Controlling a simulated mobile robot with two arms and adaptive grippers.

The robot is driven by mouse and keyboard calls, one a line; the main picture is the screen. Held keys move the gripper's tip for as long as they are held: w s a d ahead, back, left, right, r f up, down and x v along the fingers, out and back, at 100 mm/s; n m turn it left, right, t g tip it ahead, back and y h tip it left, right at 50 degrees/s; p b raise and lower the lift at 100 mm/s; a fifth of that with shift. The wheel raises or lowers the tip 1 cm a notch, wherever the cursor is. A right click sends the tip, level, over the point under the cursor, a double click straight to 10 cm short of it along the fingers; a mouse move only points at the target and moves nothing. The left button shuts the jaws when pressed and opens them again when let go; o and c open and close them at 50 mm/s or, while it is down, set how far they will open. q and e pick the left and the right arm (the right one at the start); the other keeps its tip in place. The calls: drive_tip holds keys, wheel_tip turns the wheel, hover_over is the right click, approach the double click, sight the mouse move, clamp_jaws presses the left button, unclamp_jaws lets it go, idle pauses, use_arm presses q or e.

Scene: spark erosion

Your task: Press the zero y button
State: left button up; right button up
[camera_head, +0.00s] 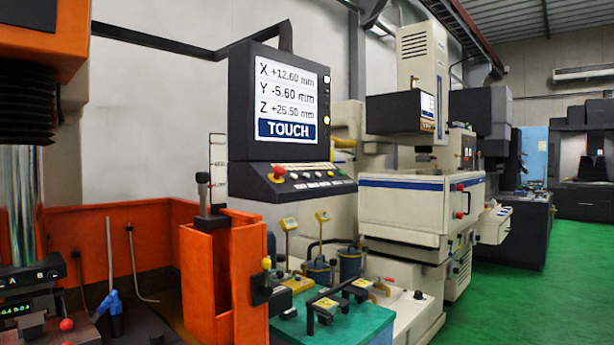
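A dark control box hangs from a wall arm in the middle of the camera_head view. Its screen (290,95) reads X +12.60 mm, Y -5.60 mm, Z +25.50 mm, with TOUCH below. Under the screen is a sloped button panel (300,187) with a row of small buttons (308,175) and a red mushroom knob (279,171). The button labels are too small to read, so I cannot tell which one is zero y. Neither of my grippers is in view.
An orange box-like stand (208,275) rises in front, below and left of the panel. A green-topped table (350,332) with clamps and gauges is below. A cream machine (400,205) stands behind at right. Green floor (540,300) is clear at right.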

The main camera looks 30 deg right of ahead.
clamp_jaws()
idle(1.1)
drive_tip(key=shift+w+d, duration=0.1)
